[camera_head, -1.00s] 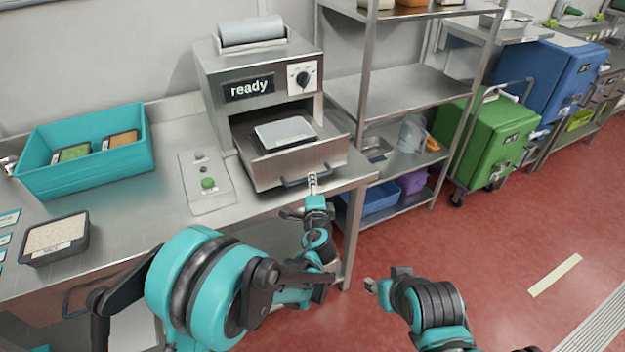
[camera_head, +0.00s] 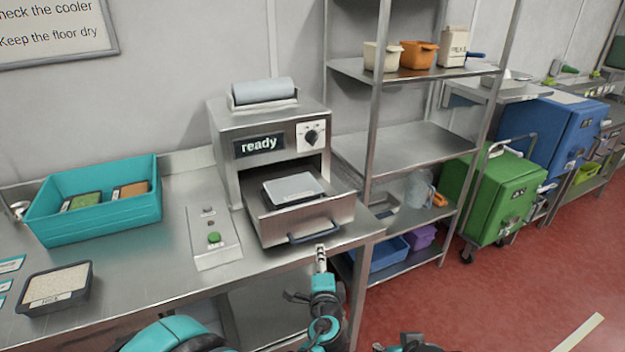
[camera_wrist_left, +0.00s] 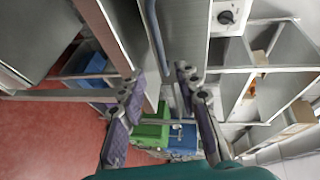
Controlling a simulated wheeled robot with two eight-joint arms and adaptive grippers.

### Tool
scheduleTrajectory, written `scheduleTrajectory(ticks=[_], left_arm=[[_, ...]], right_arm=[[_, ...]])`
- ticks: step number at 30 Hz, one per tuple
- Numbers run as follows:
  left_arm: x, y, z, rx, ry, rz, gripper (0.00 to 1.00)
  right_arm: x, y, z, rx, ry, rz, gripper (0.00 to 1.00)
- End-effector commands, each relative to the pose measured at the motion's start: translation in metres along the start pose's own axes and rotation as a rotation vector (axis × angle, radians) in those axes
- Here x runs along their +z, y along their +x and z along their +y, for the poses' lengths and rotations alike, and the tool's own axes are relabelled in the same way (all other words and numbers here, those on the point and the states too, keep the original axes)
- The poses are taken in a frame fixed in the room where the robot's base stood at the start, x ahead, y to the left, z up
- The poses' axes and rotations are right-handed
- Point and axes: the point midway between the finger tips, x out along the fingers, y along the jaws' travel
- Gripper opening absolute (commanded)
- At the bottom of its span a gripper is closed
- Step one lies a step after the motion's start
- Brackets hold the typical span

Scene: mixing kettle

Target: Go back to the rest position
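My left gripper (camera_head: 321,258) is just in front of and below the open drawer (camera_head: 280,223) of the steel machine. In the left wrist view its two fingers (camera_wrist_left: 158,78) stand wide apart with nothing held between them. The drawer handle (camera_head: 315,233) lies close by; it also shows in the left wrist view (camera_wrist_left: 154,40) beyond the fingertips. A grey-topped tray (camera_head: 292,187) sits in the drawer. My right arm shows only at the bottom edge, and its gripper is too cut off to judge.
The machine (camera_head: 268,140) reads "ready". A button panel (camera_head: 213,232), a teal bin (camera_head: 100,222) with packs, and a black tray of pale grains (camera_head: 55,288) share the steel table. A shelf rack (camera_head: 410,150), green cart (camera_head: 497,190) and blue cabinet (camera_head: 560,140) stand right.

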Motion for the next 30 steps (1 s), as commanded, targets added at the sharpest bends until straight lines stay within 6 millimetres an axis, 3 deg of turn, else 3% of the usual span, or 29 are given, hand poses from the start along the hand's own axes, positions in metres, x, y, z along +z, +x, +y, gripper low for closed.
scheduleTrajectory(ticks=[4,8,12,18,24,30], left_arm=[[0.026,-0.004,-0.009,0.038,-0.073,-0.046,0.33],[0.083,-0.02,-0.02,0.125,-0.252,-0.15,0.33],[0.147,-0.057,-0.022,0.238,-0.505,-0.283,0.33],[0.209,-0.131,-0.006,0.38,-0.878,-0.452,0.33],[0.228,-0.202,0.019,0.492,-1.213,-0.568,0.33],[0.225,-0.236,0.033,0.549,-1.391,-0.611,0.33]], right_arm=[[0.0,0.0,0.0,0.0,0.0,0.0,0.4],[0.0,0.0,0.0,0.0,0.0,0.0,0.4],[0.0,0.0,0.0,0.0,0.0,0.0,0.4],[0.0,0.0,0.0,0.0,0.0,0.0,0.4],[0.0,0.0,0.0,0.0,0.0,0.0,0.4],[0.0,0.0,0.0,0.0,0.0,0.0,0.4]])
